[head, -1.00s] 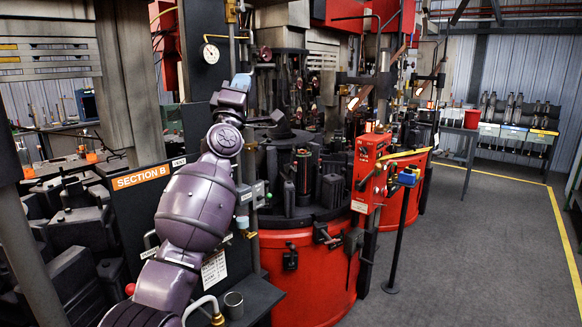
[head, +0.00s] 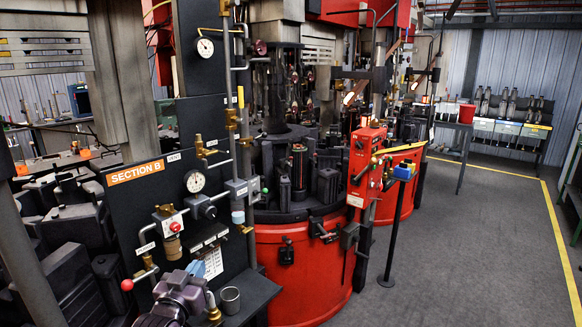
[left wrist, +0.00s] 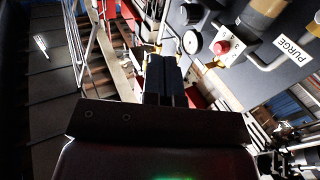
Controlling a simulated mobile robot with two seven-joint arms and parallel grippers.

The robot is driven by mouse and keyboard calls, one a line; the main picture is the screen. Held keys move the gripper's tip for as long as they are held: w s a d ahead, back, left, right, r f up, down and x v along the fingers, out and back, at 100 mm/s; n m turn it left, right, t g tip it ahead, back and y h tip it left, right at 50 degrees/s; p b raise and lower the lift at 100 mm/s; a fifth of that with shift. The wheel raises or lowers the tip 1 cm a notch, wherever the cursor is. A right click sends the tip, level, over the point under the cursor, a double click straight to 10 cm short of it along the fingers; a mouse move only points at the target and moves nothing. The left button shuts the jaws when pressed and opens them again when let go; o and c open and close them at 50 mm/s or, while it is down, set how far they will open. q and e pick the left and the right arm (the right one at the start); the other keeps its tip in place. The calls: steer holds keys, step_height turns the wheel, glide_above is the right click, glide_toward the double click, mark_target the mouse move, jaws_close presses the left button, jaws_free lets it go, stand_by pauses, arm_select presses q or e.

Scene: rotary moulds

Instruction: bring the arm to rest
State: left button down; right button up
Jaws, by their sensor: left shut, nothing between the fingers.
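My left arm (head: 172,300) shows at the bottom of the head view, low in front of the Section B panel (head: 125,215). The panel is close by on the right of that view, with a gauge (left wrist: 192,42), a red button (left wrist: 222,47) and a PURGE label (left wrist: 292,48). I cannot tell the exact gap to the panel. My right gripper is in neither view.
A small shelf (head: 250,300) with a metal cup (head: 230,299) juts out below the panel, right beside my arm. A red rotary machine (head: 300,270) stands to the right, with a red control box (head: 368,160) and a post. The grey floor (head: 470,250) farther right is clear.

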arm_select(q)
steer(key=s+a+f+g+y, duration=0.1)
steer(key=s+a+f+g, duration=0.2)
steer(key=s+f, duration=0.9)
steer(key=s+a+f+g+y, duration=0.2)
steer(key=s+a+f+g, duration=0.1)
steer(key=s+f, duration=0.9)
steer(key=s+a, duration=0.1)
steer(key=s, duration=0.4)
steer(key=shift+s+f+n+g, duration=0.15)
steer(key=shift+f+n+g, duration=0.15)
steer(key=shift+n, duration=0.1)
